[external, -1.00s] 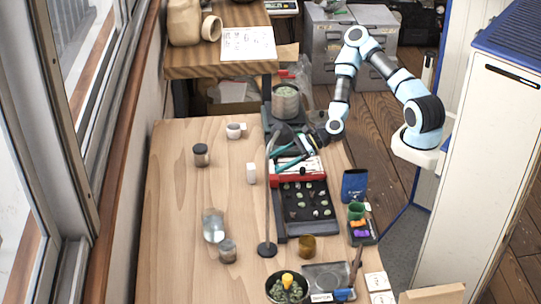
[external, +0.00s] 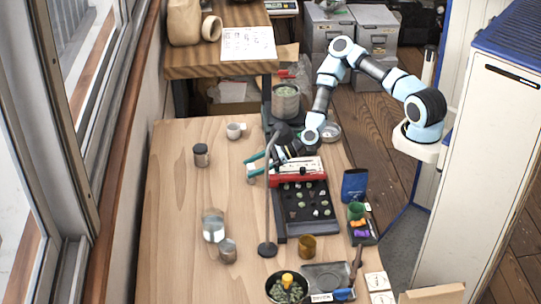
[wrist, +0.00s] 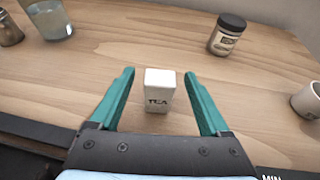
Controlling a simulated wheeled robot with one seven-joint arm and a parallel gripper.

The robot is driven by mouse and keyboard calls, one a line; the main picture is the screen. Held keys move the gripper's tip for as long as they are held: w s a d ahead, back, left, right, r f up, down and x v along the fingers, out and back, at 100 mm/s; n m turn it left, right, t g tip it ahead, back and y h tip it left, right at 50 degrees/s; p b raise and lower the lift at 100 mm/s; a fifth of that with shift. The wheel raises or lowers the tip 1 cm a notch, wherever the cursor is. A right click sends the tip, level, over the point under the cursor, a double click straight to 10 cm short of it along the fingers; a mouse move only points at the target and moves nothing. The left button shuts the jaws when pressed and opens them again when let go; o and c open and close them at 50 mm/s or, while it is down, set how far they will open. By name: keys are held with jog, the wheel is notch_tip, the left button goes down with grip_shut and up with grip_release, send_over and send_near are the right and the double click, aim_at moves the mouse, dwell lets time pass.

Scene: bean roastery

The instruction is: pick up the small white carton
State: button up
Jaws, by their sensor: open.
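The small white carton (wrist: 159,90) stands upright on the wooden table in the wrist view, with "TEA" printed on its front. My gripper (wrist: 160,85) is open, with one teal finger on each side of the carton and a gap on both sides. I cannot tell how far along the fingers it reaches.
A dark-lidded jar (wrist: 228,34) and a white mug (wrist: 308,101) stand right of the carton in the wrist view. A glass jar (wrist: 49,18) stands far left. The black tray (external: 279,222) and a lamp's thin stand (external: 267,215) are close by. Table left of the carton is clear.

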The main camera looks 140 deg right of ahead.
jog(key=shift+w+d+f, duration=0.2)
jog(key=shift+w, duration=0.15)
grip_shut()
dwell(0.4)
